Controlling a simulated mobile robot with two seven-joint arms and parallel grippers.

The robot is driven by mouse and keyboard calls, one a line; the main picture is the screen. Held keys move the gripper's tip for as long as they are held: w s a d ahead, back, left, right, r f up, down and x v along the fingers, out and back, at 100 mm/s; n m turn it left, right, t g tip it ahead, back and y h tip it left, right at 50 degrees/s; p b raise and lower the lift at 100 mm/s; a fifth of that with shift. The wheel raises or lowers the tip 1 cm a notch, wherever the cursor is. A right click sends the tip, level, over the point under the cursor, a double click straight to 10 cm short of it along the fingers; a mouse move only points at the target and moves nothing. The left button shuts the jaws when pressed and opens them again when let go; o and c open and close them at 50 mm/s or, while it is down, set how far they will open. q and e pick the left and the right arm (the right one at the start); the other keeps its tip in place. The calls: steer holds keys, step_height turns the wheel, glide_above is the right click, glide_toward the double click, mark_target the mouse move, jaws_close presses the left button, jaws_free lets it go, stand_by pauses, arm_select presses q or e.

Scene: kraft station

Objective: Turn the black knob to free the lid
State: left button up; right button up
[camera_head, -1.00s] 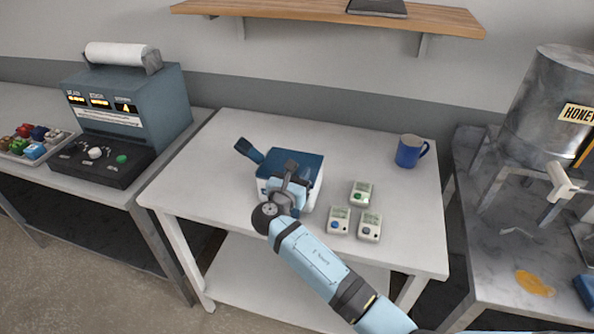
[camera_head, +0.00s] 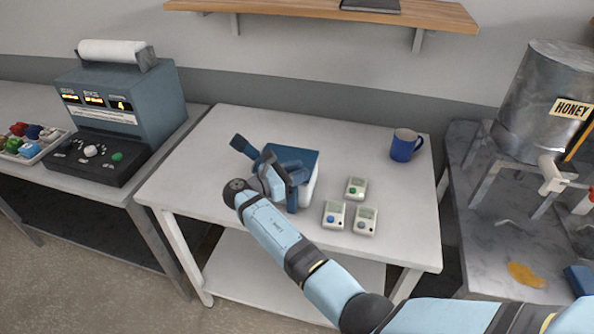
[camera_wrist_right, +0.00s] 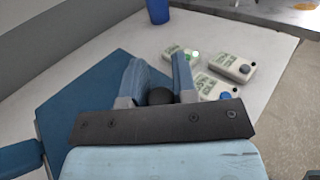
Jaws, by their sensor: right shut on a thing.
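A box with a blue lid and white body (camera_head: 308,186) stands on the white table. A blue handle-like piece (camera_head: 243,146) sticks out at its upper left. My right gripper (camera_head: 280,172) is at the box's near left side and covers part of it. In the right wrist view my right gripper (camera_wrist_right: 160,80) is shut on the round black knob (camera_wrist_right: 160,96), which shows between its two blue fingers. The blue lid (camera_wrist_right: 85,100) spreads out below and left of the fingers. My left gripper is not in view.
Three small white timers (camera_head: 356,188) lie right of the box. A blue mug (camera_head: 404,145) stands at the back right. A control machine (camera_head: 120,110) is on the left bench and a metal honey tank (camera_head: 540,100) on the right. The table's back strip is clear.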

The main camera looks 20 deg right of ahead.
stand_by(0.4)
steer(key=o, duration=0.9)
steer(key=shift+c, duration=0.2)
